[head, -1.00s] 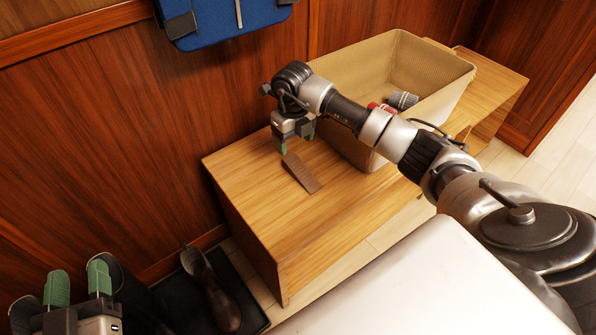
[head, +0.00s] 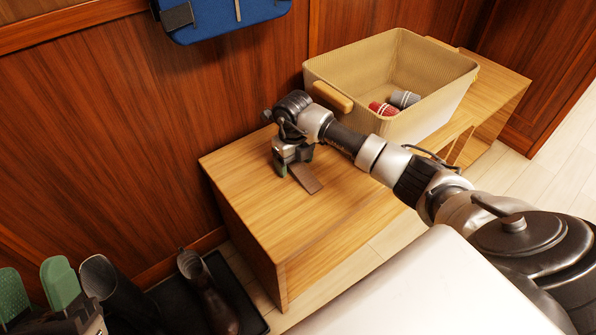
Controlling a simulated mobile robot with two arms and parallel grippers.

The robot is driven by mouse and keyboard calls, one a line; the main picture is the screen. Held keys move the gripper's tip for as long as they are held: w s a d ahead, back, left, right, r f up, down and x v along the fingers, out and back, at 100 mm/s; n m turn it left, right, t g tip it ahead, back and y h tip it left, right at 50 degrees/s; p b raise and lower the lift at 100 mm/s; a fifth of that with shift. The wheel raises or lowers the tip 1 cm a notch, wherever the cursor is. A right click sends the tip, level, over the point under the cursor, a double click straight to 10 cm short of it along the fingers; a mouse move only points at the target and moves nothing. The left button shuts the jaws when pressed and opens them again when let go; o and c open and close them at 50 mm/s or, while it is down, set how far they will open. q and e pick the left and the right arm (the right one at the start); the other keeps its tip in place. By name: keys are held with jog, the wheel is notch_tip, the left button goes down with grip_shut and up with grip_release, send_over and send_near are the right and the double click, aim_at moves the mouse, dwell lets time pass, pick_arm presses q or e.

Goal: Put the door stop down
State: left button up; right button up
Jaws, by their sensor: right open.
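The door stop (head: 307,179) is a thin brown wedge. It appears to lie on the wooden bench (head: 250,205), in front of the basket. My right gripper (head: 294,167) is low over the bench at the door stop's far left end, with its fingers open. The fingers and wrist hide that end, so I cannot tell whether they touch it. My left gripper (head: 36,290) is at the lower left, its two green fingers apart with nothing seen between them, away from the bench.
Boots (head: 207,285) stand on a dark tray at lower left. The bench's front left is clear.

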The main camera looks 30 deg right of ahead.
jog(key=c, duration=1.1)
